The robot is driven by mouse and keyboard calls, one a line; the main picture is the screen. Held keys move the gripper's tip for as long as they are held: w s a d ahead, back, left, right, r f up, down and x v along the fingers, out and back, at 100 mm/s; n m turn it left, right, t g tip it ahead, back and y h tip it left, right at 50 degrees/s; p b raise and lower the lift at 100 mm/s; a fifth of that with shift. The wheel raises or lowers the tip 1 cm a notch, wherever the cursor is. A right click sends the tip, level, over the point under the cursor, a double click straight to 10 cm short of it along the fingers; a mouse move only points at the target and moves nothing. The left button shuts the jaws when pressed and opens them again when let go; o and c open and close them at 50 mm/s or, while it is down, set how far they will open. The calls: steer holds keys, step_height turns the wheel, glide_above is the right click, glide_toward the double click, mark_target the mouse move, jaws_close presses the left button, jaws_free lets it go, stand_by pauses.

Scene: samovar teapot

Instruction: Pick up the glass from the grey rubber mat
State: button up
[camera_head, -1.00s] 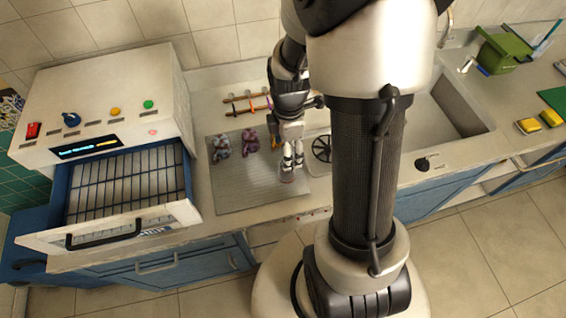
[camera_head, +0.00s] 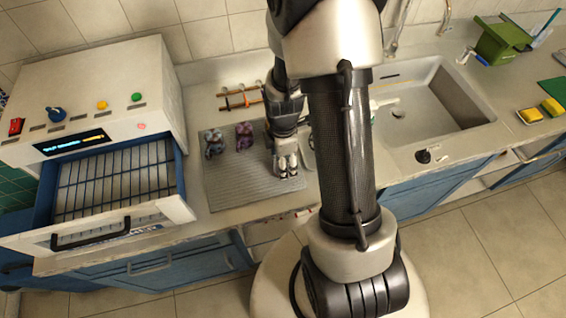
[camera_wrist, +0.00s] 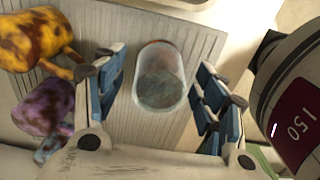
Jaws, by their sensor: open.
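The clear glass (camera_wrist: 160,78) stands on the grey ribbed mat (camera_wrist: 118,22) in the wrist view, between my open fingers and apart from both. My gripper (camera_wrist: 160,92) is open, one blue-padded finger on each side of the glass. In the head view my gripper (camera_head: 288,170) is low over the right side of the mat (camera_head: 232,193). The glass cannot be made out there, behind or under the fingers.
A purple mug (camera_wrist: 45,108) and a yellow-brown mug (camera_wrist: 40,38) are close to the left finger. A dark device with a red display (camera_wrist: 298,125) is close on the right. An open blue drawer with a rack (camera_head: 115,185) is left of the mat; the sink (camera_head: 440,105) is right.

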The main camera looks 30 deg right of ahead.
steer(key=c, duration=1.2)
steer(key=shift+r, duration=0.1)
